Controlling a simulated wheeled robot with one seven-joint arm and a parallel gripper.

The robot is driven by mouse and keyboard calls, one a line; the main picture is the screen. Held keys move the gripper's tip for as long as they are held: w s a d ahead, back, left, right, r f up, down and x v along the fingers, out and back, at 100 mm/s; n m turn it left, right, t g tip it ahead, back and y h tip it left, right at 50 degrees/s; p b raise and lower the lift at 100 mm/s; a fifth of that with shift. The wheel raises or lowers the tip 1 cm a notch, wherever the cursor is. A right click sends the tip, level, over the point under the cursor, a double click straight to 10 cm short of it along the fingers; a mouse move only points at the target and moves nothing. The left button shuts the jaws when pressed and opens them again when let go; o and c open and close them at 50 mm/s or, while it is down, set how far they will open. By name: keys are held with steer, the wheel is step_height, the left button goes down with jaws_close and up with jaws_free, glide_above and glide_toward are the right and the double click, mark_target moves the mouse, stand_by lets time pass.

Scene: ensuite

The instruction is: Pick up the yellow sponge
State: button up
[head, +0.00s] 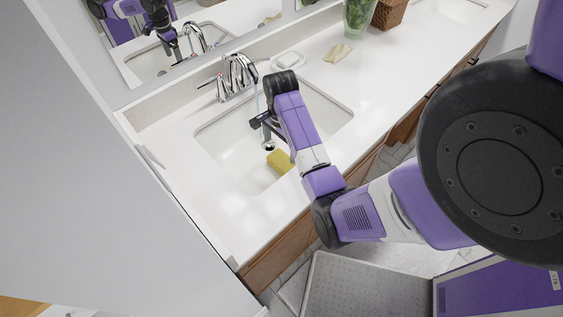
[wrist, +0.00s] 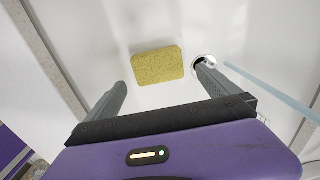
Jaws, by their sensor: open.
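The yellow sponge (head: 279,161) lies in the white sink basin (head: 225,150), near the drain, partly hidden by my arm in the head view. In the wrist view the whole sponge (wrist: 158,66) shows flat on the basin floor, beyond and between my fingertips. My gripper (wrist: 160,75) is open and empty, its two fingers spread on either side of the sponge's width and apart from it. In the head view my gripper (head: 262,133) hangs over the basin.
A chrome faucet (head: 238,73) stands at the basin's back edge, with a thin stream of water (wrist: 265,88) falling beside my right finger. The drain (wrist: 204,60) is right of the sponge. A soap dish (head: 288,61), a cloth-like item (head: 338,52) and a plant vase (head: 358,18) stand on the counter.

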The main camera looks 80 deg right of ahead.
mark_target(282, 159)
steer(key=shift+s+a+f, duration=0.15)
steer(key=shift+a+f, duration=0.05)
steer(key=shift+f, duration=0.95)
steer(key=f, duration=0.2)
steer(key=f+p, duration=0.1)
steer(key=f, duration=0.2)
steer(key=shift+d+f, duration=0.2)
steer(key=shift+f, duration=0.1)
steer(key=shift+c, duration=0.2)
steer(key=c, duration=1.2)
steer(key=shift+o, duration=0.2)
steer(key=shift+r, duration=0.15)
